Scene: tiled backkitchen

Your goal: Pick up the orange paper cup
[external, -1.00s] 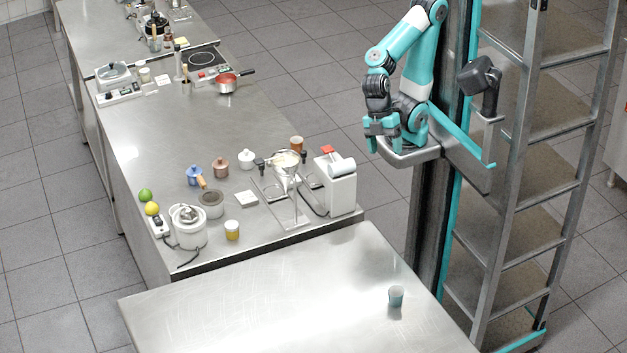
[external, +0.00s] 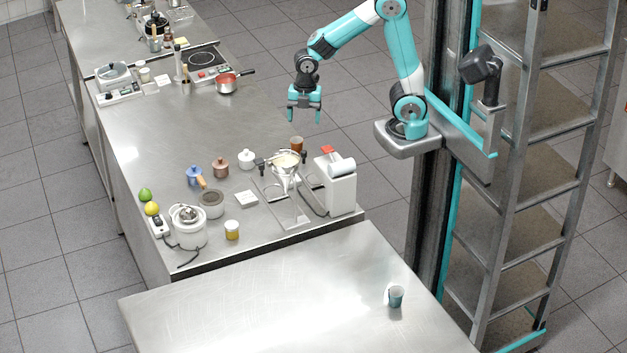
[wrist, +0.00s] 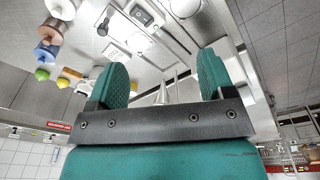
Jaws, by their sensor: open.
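The orange paper cup (external: 296,144) is small and brownish-orange. It stands upright on the long steel counter in the external view, near its right edge, behind the funnel stand. My gripper (external: 304,119) is open and empty, pointing down, and appears above the cup in the external view with a gap between them. In the wrist view my two teal fingers (wrist: 162,80) are spread wide with nothing held between them. I cannot make out the cup in the wrist view.
A metal funnel on a stand (external: 287,175) and a white device with a red top (external: 335,185) stand close to the cup. A white jar (external: 246,159) is to its left. A teal cup (external: 396,297) stands on the mostly bare front table (external: 250,300).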

